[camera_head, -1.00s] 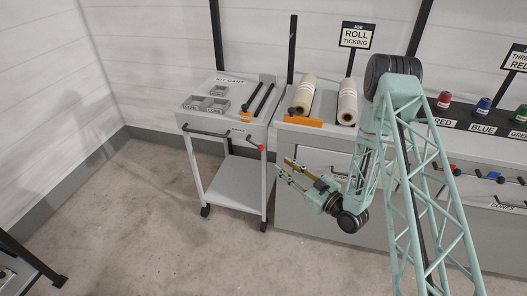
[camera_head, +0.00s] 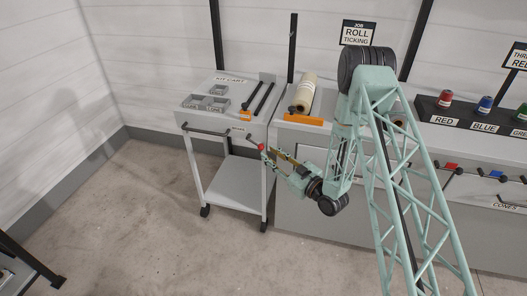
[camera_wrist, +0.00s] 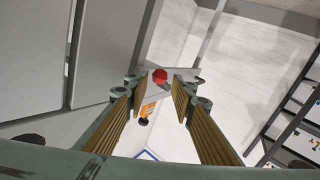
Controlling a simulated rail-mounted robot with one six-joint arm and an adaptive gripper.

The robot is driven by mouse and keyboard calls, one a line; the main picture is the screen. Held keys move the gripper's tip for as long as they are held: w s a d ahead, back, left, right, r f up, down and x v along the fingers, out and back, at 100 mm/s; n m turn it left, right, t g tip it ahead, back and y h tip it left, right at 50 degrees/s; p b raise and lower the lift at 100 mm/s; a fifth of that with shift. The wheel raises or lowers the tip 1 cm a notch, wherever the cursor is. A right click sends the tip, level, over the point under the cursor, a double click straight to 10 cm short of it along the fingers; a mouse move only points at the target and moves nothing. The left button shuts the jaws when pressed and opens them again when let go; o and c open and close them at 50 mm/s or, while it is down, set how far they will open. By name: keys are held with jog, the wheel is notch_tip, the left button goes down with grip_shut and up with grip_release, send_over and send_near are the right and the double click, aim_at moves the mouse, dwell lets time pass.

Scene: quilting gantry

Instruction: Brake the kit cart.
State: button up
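The kit cart (camera_head: 238,182) is a grey two-shelf trolley on casters, left of the cabinets. Its brake lever has a red knob (camera_head: 261,147) at the front right corner of the top. My gripper (camera_head: 268,152) is at that corner with its fingers pointing toward the knob. In the wrist view the red knob (camera_wrist: 159,76) appears between the tips of the two open fingers (camera_wrist: 160,95). I cannot tell whether the fingers touch it.
Small grey trays (camera_head: 207,103) and two black rods lie on the cart top. A fabric roll (camera_head: 304,92) lies on the cabinet to the right, beside an orange plate (camera_head: 303,119). Red, blue and green spools stand farther right.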

aim_at(263, 149)
jog(key=shift+b+x, duration=0.4)
jog(key=shift+x, duration=2)
jog(key=shift+c, duration=0.7)
grip_shut()
